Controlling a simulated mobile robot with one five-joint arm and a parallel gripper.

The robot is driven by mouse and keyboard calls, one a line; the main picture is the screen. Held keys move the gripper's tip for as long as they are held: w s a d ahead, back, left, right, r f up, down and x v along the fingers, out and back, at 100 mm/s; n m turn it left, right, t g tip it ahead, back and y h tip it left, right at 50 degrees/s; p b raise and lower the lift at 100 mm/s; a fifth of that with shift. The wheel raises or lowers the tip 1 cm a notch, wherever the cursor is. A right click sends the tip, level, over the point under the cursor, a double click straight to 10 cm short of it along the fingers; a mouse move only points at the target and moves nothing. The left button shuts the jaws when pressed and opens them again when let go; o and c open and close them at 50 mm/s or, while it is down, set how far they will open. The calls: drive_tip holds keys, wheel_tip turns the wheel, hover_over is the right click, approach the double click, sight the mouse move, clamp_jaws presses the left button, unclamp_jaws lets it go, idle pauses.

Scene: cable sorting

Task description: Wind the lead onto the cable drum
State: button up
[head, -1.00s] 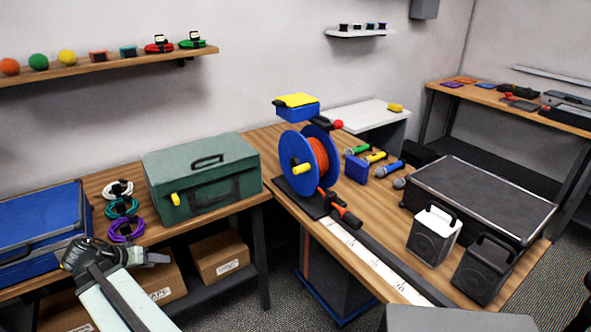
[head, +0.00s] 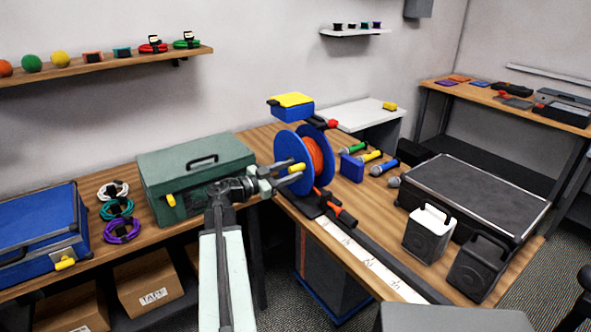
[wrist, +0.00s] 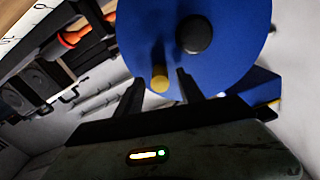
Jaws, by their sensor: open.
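The cable drum (head: 290,160) has blue flanges and stands on the wooden bench, with an orange lead (head: 314,157) wound on its core. A yellow crank knob (head: 297,167) sticks out from its near flange; in the wrist view the knob (wrist: 159,78) stands below the black hub. My gripper (head: 286,178) is open just left of the drum, fingers pointing at the flange. In the wrist view my gripper (wrist: 160,82) has its two fingers apart, one on each side of the knob. I cannot tell whether they touch it. An orange-and-black lead end (head: 342,215) lies at the drum's foot.
A green case (head: 190,165) stands left of the drum, behind my arm. Coiled cables (head: 118,208) and a blue case (head: 40,235) lie farther left. Microphones (head: 372,157), a black flight case (head: 475,195) and two speakers (head: 428,232) fill the right bench.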

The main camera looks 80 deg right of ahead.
drive_tip(key=shift+x, duration=1.05)
clamp_jaws()
idle(0.6)
